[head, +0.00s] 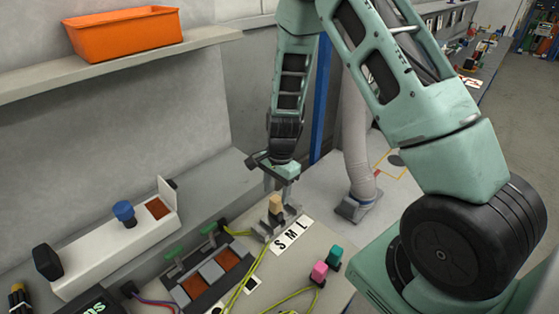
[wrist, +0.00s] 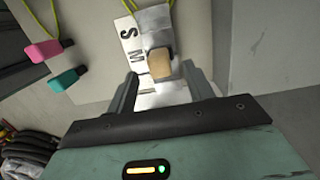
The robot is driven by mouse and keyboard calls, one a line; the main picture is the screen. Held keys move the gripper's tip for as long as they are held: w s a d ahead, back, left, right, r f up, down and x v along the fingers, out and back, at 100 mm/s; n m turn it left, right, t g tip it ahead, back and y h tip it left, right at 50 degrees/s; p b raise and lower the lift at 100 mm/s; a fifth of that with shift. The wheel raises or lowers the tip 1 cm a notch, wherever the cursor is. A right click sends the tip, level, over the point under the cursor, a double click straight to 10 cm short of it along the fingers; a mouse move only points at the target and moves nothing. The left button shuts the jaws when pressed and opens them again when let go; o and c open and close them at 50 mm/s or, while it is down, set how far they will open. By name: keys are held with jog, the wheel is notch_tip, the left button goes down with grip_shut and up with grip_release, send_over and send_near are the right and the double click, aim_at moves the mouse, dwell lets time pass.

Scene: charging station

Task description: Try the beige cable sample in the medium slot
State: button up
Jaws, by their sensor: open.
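The beige cable sample (head: 276,203) stands upright in the grey slot block (head: 262,230), near the block's middle. The white label strip (head: 290,235) beside the block reads S, M, L. In the wrist view the beige sample (wrist: 160,63) sits about level with the M. My gripper (head: 279,190) is just above the block. In the wrist view its open fingers (wrist: 159,72) stand on either side of the sample, with gaps showing. How deep the sample sits is hidden.
A pink plug (head: 319,271) and a teal plug (head: 335,256) stand to the right on the table. A panel with brown and grey pads (head: 211,271) is at left, behind it a white unit with a blue knob (head: 124,212). Yellow cables run near the block. A grey hose (head: 358,150) stands behind.

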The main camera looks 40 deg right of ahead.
notch_tip(320, 180, up, 12)
jog(key=d+b, duration=0.1)
jog(key=shift+d, duration=0.15)
jog(key=shift+w+f, duration=0.1)
jog(key=shift+c, duration=0.3)
